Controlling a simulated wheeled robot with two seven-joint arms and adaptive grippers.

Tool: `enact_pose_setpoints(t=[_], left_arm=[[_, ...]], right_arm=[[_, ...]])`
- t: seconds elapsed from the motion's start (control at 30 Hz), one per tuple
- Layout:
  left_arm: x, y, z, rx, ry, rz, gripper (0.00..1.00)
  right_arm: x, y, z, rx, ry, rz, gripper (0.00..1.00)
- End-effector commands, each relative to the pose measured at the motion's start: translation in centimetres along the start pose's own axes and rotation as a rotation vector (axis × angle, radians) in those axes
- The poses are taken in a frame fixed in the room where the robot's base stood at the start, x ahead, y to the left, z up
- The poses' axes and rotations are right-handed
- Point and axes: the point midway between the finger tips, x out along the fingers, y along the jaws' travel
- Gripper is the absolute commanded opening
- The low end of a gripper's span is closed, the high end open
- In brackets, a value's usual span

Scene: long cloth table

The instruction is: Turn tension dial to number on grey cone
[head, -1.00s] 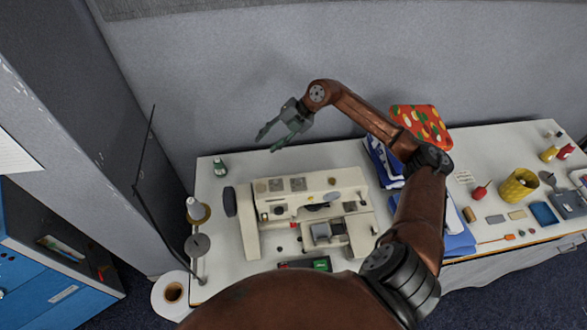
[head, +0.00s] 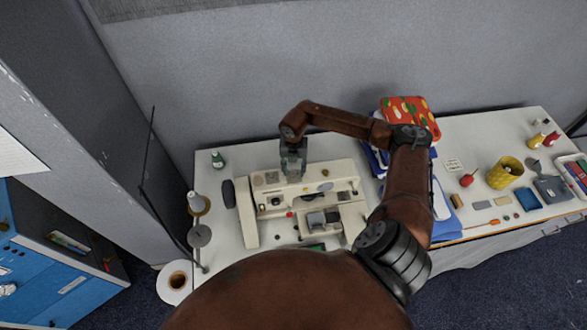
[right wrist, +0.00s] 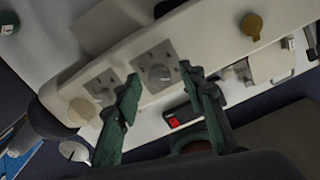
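The cream sewing machine (head: 330,195) stands on the table with square dial plates along its top. One dial (head: 271,177) shows left of my right gripper (head: 292,174), which reaches down over the machine top. In the right wrist view, its green fingers (right wrist: 160,76) are apart, with a round grey dial (right wrist: 158,75) between them; contact cannot be told. A second dial (right wrist: 103,88) lies left of the fingers. A pale grey cone (head: 194,200) and a grey round piece (head: 199,236) stand at the table's left end; no number is readable. My left gripper is out of view.
A brass knob (head: 326,173) sits on the machine top, right of the gripper. A green bottle (head: 218,160) stands at the back left. Folded cloths, a yellow basket (head: 505,173) and small items fill the right side. A grey wall is close behind.

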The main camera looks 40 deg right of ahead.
Motion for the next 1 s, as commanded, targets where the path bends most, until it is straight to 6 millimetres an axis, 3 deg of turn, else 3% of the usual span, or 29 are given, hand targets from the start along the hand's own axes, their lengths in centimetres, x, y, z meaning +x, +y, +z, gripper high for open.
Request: enact_pose_setpoints(t=[0.3,0.83,1.0], left_arm=[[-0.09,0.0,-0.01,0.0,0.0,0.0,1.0],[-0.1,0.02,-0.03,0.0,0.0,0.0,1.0],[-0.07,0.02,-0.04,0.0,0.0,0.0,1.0]], right_arm=[[0.41,0.03,0.0,-0.001,0.0,0.001,0.37],[0.35,0.04,0.0,-0.001,0.0,0.001,0.01],[0.35,0.04,0.01,-0.002,0.0,0.001,0.0]])
